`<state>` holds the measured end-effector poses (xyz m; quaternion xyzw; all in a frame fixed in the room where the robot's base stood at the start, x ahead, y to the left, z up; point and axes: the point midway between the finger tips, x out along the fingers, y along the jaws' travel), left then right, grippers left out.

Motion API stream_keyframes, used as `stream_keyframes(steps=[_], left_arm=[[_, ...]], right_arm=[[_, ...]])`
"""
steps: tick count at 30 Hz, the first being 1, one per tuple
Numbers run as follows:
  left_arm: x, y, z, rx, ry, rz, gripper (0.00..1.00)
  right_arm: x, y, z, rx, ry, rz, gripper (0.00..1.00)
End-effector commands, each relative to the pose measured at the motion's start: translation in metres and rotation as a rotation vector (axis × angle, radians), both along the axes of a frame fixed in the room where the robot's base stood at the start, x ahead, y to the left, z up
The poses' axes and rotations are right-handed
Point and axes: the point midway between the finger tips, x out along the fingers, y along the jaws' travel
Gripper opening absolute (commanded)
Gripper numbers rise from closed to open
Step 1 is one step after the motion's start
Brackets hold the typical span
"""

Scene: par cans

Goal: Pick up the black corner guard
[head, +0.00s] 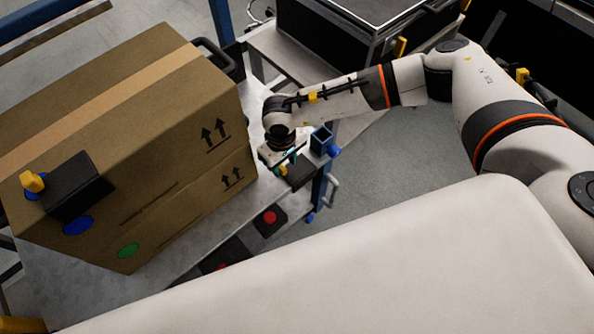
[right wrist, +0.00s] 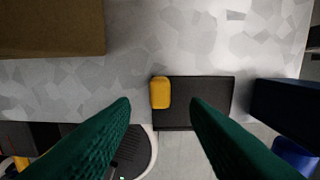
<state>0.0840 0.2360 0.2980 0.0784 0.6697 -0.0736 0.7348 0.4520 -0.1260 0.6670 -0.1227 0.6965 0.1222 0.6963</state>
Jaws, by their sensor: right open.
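A black corner guard (right wrist: 205,100) with a yellow knob (right wrist: 160,92) lies at the edge of the grey metal surface in the right wrist view. In the head view this guard (head: 301,174) shows partly, just below my right gripper (head: 286,163). My right gripper is open, and its two green fingers (right wrist: 159,108) frame the knob side of the guard. I cannot tell the height gap. A second black guard (head: 78,188) with a yellow knob sits on the cardboard box at the left of the head view. My left gripper is not in view.
A large cardboard box (head: 190,120) stands on the grey cart top (head: 150,285), left of my right gripper. A blue corner post (head: 321,139) stands close right of the gripper. Black pieces with red discs (head: 270,219) show below the cart edge. Open floor (head: 375,165) lies to the right.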

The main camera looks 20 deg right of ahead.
Motion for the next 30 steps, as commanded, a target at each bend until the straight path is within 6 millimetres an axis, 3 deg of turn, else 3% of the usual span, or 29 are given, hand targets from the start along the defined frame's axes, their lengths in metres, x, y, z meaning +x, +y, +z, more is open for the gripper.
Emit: stream_keyframes(steps=[5,13,21,30], left_arm=[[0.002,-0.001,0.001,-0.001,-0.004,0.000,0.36],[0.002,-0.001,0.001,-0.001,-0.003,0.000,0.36],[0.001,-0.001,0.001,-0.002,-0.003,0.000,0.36],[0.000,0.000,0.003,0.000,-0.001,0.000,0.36]], right_arm=[[0.001,0.000,-0.021,-0.001,0.000,0.000,0.42],[0.001,0.000,-0.023,0.000,-0.001,0.001,0.42],[0.001,0.000,-0.023,0.000,-0.001,0.000,0.00],[0.001,0.002,-0.019,0.001,-0.002,-0.001,0.00]])
